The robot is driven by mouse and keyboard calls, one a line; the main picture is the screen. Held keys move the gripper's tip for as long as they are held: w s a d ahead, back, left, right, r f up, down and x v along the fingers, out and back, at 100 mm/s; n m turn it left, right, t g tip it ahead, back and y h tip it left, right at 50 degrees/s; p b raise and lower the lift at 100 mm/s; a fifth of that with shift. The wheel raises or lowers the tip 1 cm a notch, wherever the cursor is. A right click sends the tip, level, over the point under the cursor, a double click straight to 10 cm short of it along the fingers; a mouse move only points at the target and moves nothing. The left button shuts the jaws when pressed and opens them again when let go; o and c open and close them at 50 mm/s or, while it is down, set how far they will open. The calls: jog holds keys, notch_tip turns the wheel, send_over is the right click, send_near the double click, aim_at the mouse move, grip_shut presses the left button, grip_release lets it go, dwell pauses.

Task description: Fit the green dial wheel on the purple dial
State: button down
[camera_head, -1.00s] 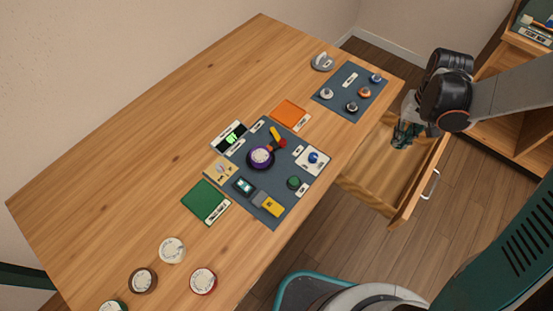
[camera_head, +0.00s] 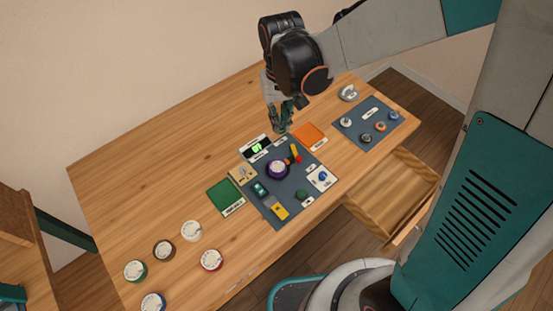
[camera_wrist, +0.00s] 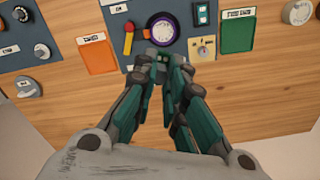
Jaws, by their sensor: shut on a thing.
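The green dial wheel (camera_head: 135,270), a white-faced disc with a green rim, lies on the table at the near left in the head view. The purple dial (camera_head: 277,168), with a white face and purple rim, sits on the grey panel; it also shows in the wrist view (camera_wrist: 162,28). My gripper (camera_head: 280,130) is above the table's back part, behind the panel and far from the green wheel. In the wrist view its fingers (camera_wrist: 163,60) are closed together, near the small display. What they hold is hidden between them.
More dial wheels with brown (camera_head: 164,250), white (camera_head: 191,231), red (camera_head: 211,260) and blue (camera_head: 153,302) rims lie near the green one. A red-yellow lever (camera_head: 295,154) stands beside the purple dial. The drawer (camera_head: 390,190) is open. The table's left back is clear.

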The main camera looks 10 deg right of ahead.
aim_at(278, 167)
jog(key=shift+s+a+r, duration=0.2)
jog(key=shift+a+r, duration=0.05)
jog(key=shift+a, duration=0.05)
notch_tip(278, 167, down, 20)
jog(key=b, duration=1.4)
jog(key=shift+r, duration=0.15)
jog(key=shift+f+b, duration=0.3)
jog(key=c, duration=1.7)
grip_release()
jog(key=shift+o, duration=0.2)
jog(key=shift+r, duration=0.15)
notch_tip(278, 167, up, 12)
jog(key=p, duration=0.5)
jog(key=shift+r, duration=0.15)
